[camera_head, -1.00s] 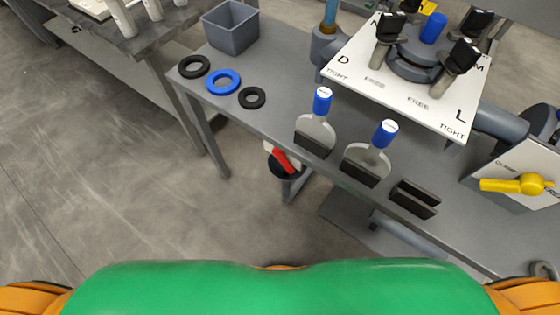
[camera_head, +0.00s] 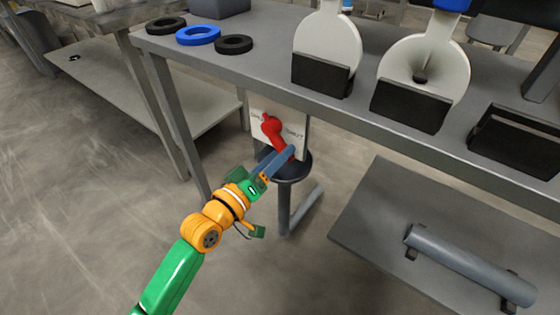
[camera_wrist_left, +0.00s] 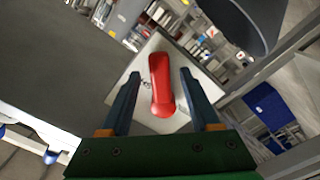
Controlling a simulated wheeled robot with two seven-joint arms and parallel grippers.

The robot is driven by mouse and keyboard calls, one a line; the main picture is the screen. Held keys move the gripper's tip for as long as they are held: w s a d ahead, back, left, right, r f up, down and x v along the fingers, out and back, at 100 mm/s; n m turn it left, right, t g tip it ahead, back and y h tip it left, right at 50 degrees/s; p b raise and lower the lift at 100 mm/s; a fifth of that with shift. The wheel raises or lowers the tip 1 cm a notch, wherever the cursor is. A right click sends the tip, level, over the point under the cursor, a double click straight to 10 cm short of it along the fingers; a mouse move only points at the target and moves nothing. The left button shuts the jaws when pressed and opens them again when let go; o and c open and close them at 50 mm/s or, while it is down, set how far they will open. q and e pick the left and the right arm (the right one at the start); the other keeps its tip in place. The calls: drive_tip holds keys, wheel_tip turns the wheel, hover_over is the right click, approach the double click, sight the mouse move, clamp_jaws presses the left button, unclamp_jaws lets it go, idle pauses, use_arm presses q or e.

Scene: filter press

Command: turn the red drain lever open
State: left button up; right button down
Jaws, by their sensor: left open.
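The red drain lever (camera_head: 273,136) sits on a white plate (camera_head: 292,117) below the bench's front edge, its handle slanting down to the right. Lettering on the plate reads "SHUT" at the right; the left lettering is partly hidden. My left gripper (camera_head: 289,152) is at the lever's lower end. In the left wrist view the red lever (camera_wrist_left: 161,85) lies between the two open blue fingers (camera_wrist_left: 156,82), with a gap on each side. I cannot tell whether a finger touches it. My right gripper is not in view.
A dark round funnel (camera_head: 290,165) on a post is just below the gripper. The grey bench (camera_head: 230,70) overhangs, holding rings and two round paddles in black holders (camera_head: 322,76). A lower shelf with a grey pipe (camera_head: 470,263) is at right.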

use_arm(q)
drive_tip(key=shift+w+d, duration=0.35)
drive_tip(key=shift+w, duration=0.15)
clamp_jaws()
idle(1.1)
